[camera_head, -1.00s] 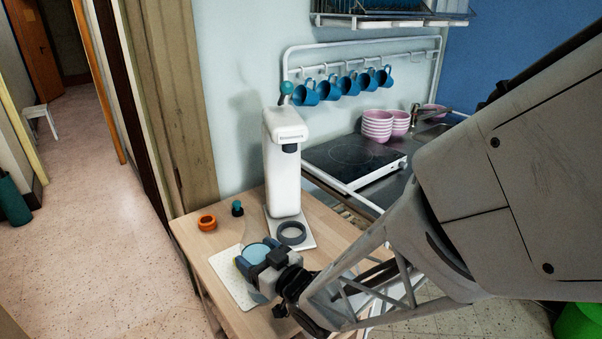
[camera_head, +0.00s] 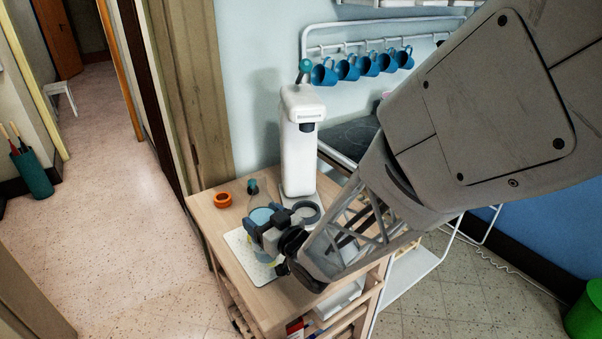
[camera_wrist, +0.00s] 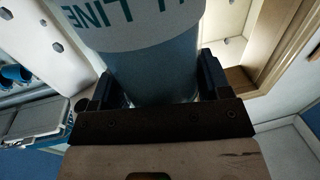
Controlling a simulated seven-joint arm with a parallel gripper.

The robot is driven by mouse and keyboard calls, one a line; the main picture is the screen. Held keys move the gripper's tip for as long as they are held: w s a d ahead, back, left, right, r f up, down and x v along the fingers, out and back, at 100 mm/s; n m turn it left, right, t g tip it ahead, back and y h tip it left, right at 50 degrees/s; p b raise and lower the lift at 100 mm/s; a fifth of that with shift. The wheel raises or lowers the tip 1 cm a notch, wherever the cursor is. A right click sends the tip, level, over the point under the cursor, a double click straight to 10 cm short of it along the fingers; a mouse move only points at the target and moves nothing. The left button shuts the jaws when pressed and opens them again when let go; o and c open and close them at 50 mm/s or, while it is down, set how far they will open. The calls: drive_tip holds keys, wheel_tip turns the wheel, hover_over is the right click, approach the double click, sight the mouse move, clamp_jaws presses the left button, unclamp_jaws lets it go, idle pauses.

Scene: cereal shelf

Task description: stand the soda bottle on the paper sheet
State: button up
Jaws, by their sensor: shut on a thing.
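The white, dotted paper sheet (camera_head: 238,240) lies on the wooden table top, partly hidden by the bottle and gripper. I cannot tell whether the bottle's base touches the sheet.
The table (camera_head: 264,300) has open shelves below. Blue mugs (camera_head: 365,65) hang behind.

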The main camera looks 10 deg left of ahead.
drive_tip(key=shift+f, duration=1.85)
drive_tip(key=o, duration=1)
drive_tip(key=shift+v, duration=6)
